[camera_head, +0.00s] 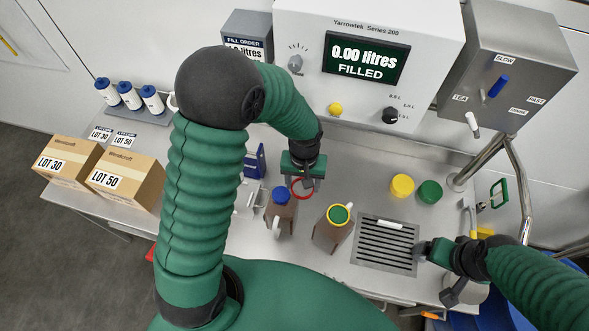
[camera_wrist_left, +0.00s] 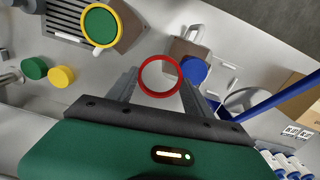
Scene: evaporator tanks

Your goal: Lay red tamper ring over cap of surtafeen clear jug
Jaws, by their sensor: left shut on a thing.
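My left gripper (camera_head: 303,182) is shut on a red ring (camera_head: 302,190), held above the counter just right of the blue-capped jug. In the left wrist view the ring (camera_wrist_left: 160,76) shows whole between the fingers, empty inside. The blue-capped brownish jug (camera_head: 280,216) stands upright; its blue cap (camera_wrist_left: 194,71) is bare and lies beside the ring in that view. A second brownish jug (camera_head: 328,236) has a green cap (camera_head: 338,214) with a yellow ring around it. I cannot read which jug is surtafeen clear. My right gripper (camera_head: 426,249) is beside the drain grate; its jaws are unclear.
A slotted drain grate (camera_head: 384,250) with a small white piece lies right of the jugs. Yellow (camera_head: 402,185) and green (camera_head: 430,191) caps sit behind it. The filling machine (camera_head: 365,60) overhangs the back. Cardboard boxes (camera_head: 124,178) and white bottles (camera_head: 130,96) stand left.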

